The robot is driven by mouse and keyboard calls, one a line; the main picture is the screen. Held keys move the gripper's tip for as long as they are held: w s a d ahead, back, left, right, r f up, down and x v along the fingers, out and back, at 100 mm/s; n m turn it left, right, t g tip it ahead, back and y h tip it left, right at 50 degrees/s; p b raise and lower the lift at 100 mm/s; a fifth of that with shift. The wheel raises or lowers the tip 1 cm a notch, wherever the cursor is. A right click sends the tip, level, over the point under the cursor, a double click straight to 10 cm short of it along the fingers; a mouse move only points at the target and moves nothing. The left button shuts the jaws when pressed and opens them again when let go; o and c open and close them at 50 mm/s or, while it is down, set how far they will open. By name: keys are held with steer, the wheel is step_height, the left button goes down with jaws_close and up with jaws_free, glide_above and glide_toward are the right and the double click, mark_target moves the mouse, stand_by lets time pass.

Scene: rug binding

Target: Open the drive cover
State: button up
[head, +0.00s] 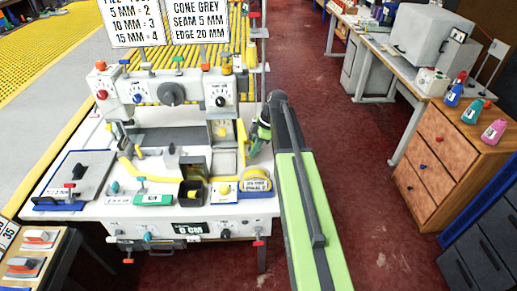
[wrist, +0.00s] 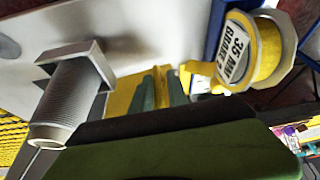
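No label marks the drive cover, so I cannot tell for sure which part it is. My gripper (head: 262,132) is at the right side of the machine head, partly hidden by my green arm, and far from that lid. In the wrist view the two teal fingers (wrist: 161,92) stand slightly apart in front of a yellow surface (wrist: 120,95). I see nothing held between them.
A ribbed grey cylinder (wrist: 72,100) and a yellow tape roll (wrist: 262,50) flank the fingers in the wrist view. The machine head carries knobs and a dial (head: 220,95). A wooden drawer cabinet (head: 450,150) stands at the right. Red floor (head: 370,200) lies clear between.

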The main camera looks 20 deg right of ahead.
steer(key=p+v, duration=1.5)
steer(key=v, duration=0.2)
steer(key=shift+d, duration=0.15)
steer(key=s+a+f+g+h+b, duration=0.1)
steer(key=s+a+f+b, duration=0.2)
steer(key=a, duration=0.8)
steer(key=s+a+f+g+b, duration=0.1)
steer(key=s+a+f+b, duration=0.25)
steer(key=a, duration=0.65)
steer(key=s+f+m+h, duration=0.2)
steer(key=s+m, duration=0.5)
steer(key=m, duration=0.7)
steer(key=shift+a+m+t+h, duration=0.4)
steer(key=shift+h, duration=0.2)
